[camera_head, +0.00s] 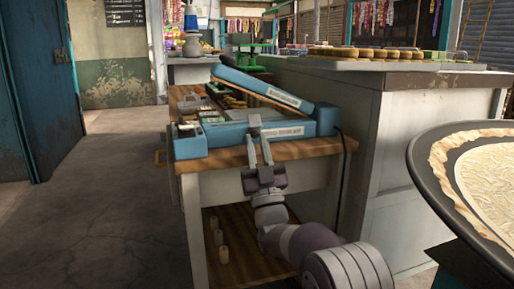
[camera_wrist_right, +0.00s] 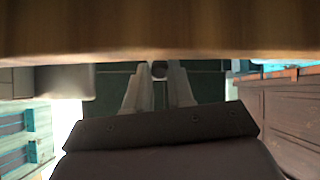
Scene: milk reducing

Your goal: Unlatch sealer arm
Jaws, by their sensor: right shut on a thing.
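The blue sealer has a long base (camera_head: 222,134) lying along the near end of a wooden table. Its blue sealer arm (camera_head: 262,89) slants above the base, higher at the left end and lower toward the right. My right gripper (camera_head: 256,136) reaches up to the front of the base from below. Its fingers are shut on a small grey latch piece (camera_head: 254,121) there. In the right wrist view the fingers (camera_wrist_right: 158,85) close in on a small dark round end (camera_wrist_right: 159,70); its shape is unclear. My left gripper is not in view.
The wooden table (camera_head: 328,147) holds trays with small items behind the sealer. A grey counter (camera_head: 405,125) stands close on the right, and a large round pan (camera_head: 430,170) is at the right front. A blue door (camera_head: 30,85) is at left. The floor left of the table is clear.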

